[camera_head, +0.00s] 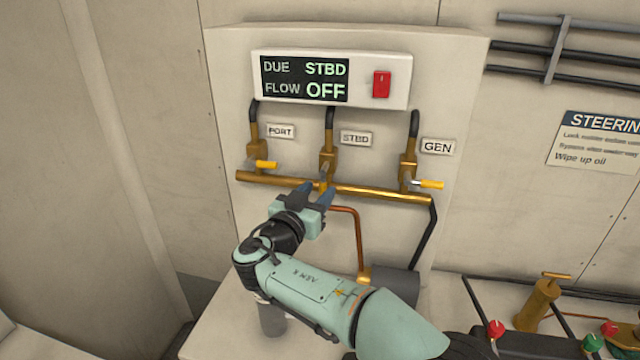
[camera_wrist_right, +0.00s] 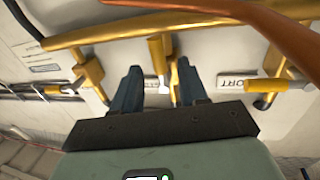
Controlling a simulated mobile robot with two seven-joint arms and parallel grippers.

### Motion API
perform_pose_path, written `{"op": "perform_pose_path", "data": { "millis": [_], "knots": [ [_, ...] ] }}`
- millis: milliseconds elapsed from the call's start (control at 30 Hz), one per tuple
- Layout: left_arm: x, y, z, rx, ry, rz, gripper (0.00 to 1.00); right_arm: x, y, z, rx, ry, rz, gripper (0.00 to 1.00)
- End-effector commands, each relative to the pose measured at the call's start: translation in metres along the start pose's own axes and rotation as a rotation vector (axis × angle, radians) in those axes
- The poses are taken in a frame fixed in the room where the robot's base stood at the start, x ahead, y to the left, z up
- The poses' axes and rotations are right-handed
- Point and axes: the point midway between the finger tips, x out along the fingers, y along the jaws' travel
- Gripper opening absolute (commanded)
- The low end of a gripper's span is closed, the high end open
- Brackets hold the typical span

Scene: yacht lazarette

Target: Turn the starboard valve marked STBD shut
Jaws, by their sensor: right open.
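The STBD valve (camera_head: 327,160) is the middle of three brass valves on the panel, beside its STBD label (camera_head: 356,139). Its lever points down toward my right gripper (camera_head: 314,192), unlike the sideways levers of the other two valves. The gripper's dark blue fingers partly hide the lever's end. In the right wrist view, the fingers (camera_wrist_right: 159,88) are apart, with the yellow lever grip (camera_wrist_right: 173,82) in the gap between them, nearer one finger. Whether a finger touches it I cannot tell. My left gripper is not in view.
The PORT valve (camera_head: 258,150) and GEN valve (camera_head: 408,168) flank it, with yellow grips pointing right. A brass pipe (camera_head: 380,193) runs below all three. A copper tube (camera_head: 358,235) drops beside my arm. The display box (camera_head: 333,56) reads DUE STBD, FLOW OFF, with a red switch (camera_head: 381,84).

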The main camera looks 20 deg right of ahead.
Motion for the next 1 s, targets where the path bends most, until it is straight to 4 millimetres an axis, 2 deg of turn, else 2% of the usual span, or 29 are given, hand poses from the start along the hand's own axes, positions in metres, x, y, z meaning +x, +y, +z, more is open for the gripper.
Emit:
{"op": "perform_pose_path", "data": {
  "millis": [200,500,567,633,667,1000],
  "knots": [
    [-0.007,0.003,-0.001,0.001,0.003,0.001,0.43,0.020,0.000,0.000,-0.001,0.000,0.002,0.43],
    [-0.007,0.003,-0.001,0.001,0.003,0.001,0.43,0.021,0.000,0.001,-0.001,-0.001,0.000,0.43],
    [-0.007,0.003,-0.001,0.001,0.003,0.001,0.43,0.021,0.000,0.001,-0.001,-0.001,0.000,0.27],
    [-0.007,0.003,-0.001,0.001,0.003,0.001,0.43,0.021,0.000,0.001,-0.001,-0.001,0.000,0.04],
    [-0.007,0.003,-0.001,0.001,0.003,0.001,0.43,0.021,0.000,0.001,-0.001,-0.001,0.000,0.00],
    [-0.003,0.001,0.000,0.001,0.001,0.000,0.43,0.024,0.003,0.002,-0.018,0.002,0.001,0.00]
  ]
}}
